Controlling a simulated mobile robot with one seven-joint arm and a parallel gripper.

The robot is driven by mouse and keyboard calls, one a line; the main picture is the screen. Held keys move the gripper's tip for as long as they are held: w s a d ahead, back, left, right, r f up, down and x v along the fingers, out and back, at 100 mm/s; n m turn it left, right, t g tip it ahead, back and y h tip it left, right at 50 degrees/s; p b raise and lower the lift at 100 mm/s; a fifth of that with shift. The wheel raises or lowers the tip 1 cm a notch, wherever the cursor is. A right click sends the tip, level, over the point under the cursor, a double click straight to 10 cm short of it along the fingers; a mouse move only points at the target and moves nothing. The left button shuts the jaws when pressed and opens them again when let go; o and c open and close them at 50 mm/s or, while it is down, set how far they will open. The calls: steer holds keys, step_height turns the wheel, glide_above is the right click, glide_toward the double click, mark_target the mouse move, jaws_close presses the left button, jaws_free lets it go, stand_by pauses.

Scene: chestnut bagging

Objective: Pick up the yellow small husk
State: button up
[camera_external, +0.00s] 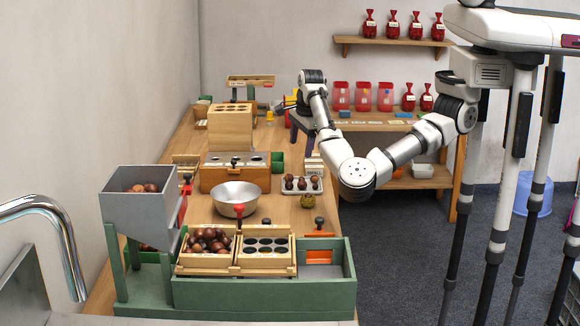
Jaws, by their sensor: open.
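The yellow small husk cannot be made out for certain at this size. A small yellow object (270,117) stands on the far part of the wooden table (184,130), and a small yellow-brown round piece (308,201) lies near the table's right edge. My arm reaches in from the right over the far end of the table. My gripper (285,104) is there, small and partly hidden by my wrist, close to the yellow object and pointing left. It is open. I see nothing held in it, and I cannot tell whether it touches anything.
A wooden box (230,128), a metal bowl (236,196) and a white tray (315,186) of brown balls stand along the table. A green bench (262,293) with chestnut trays and a grey hopper (140,185) fill the near end. Shelves (395,124) with red bags stand behind.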

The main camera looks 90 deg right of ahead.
step_height(320, 180, down, 4)
steer(key=s+a+r+m+g+y, duration=0.1)
steer(key=s+a+g+y, duration=0.1)
steer(key=a, duration=0.1)
glide_above(308, 194)
steer(key=shift+t, duration=0.3)
step_height(308, 194, down, 7)
steer(key=shift+f, duration=0.2)
steer(key=shift+a+f+p, duration=0.1)
steer(key=shift+f+p, duration=0.5)
steer(key=shift+f, duration=2.4)
steer(key=c, duration=1.1)
steer(key=shift+o, duration=0.2)
steer(key=shift+r, duration=0.1)
